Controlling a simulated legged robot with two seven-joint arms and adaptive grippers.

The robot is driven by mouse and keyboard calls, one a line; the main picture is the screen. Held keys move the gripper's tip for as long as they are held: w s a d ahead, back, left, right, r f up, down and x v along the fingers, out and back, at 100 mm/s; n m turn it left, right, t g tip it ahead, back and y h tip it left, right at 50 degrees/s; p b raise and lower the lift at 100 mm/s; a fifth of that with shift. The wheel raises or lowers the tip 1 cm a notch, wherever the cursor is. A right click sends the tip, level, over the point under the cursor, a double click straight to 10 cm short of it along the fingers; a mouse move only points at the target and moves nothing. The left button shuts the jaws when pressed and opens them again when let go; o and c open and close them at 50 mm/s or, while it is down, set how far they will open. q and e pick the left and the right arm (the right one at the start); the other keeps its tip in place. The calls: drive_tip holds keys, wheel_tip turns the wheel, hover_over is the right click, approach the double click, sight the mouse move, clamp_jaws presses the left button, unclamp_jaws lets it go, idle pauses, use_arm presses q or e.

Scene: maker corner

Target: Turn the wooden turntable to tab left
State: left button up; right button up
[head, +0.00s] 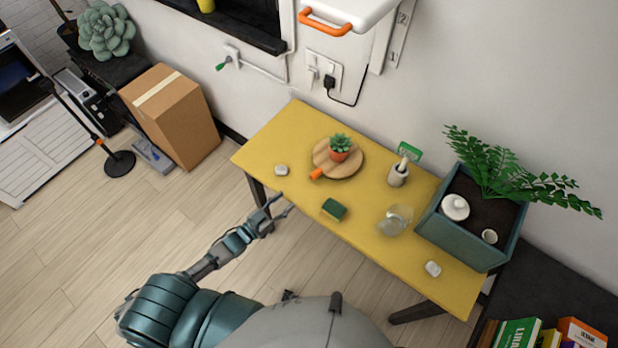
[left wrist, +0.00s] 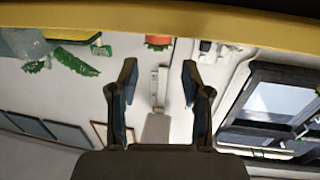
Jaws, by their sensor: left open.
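The round wooden turntable (head: 327,162) lies on the yellow table (head: 300,130) in the head view. A small potted succulent (head: 340,147) stands on it. Its orange tab (head: 316,174) sticks out at the lower left of the disc. My left gripper (head: 277,207) is in front of the table's near edge, to the lower left of the turntable and apart from it. In the left wrist view the left gripper's two fingers (left wrist: 156,82) are spread with nothing between them. The turntable's disc does not show clearly there. My right gripper is not in view.
A white object (head: 281,170) lies left of the turntable. A green sponge (head: 334,210), a glass jar (head: 395,220) and a mortar-like cup (head: 398,175) stand to the right. The table's left corner is clear.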

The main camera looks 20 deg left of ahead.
sight(311, 178)
use_arm(q)
drive_tip(key=x, duration=1.1)
drive_tip(key=shift+w+a, duration=0.1)
drive_tip(key=shift+w, duration=0.1)
drive_tip(key=shift+w+d, duration=0.2)
drive_tip(key=shift+w, duration=0.4)
drive_tip(key=shift+w+d, duration=0.15)
drive_tip(key=shift+d, duration=0.3)
drive_tip(key=shift+d+r, duration=0.1)
drive_tip(key=c, duration=0.8)
drive_tip(key=shift+a, duration=0.25)
clamp_jaws()
